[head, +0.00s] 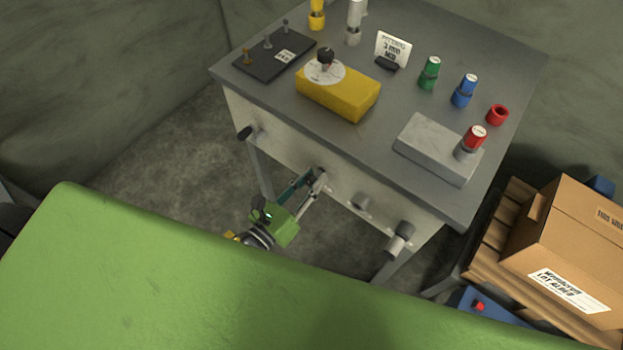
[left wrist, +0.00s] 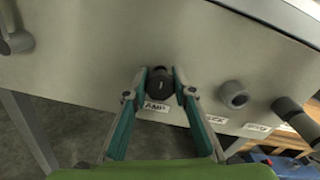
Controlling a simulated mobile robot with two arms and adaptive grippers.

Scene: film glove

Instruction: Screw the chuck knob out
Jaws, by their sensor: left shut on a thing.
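My left gripper (head: 312,184) is at the front panel of the grey table, below its top. In the left wrist view its two teal fingers (left wrist: 161,88) are closed on the sides of a dark round knob (left wrist: 160,86). A label partly hidden by a finger, with "AMP" readable, sits just under that knob. My right gripper is not in view.
On the table (head: 390,120) are a yellow block (head: 345,95), a grey block (head: 425,150) and several coloured cylinders. A cardboard box (head: 570,250) stands at right.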

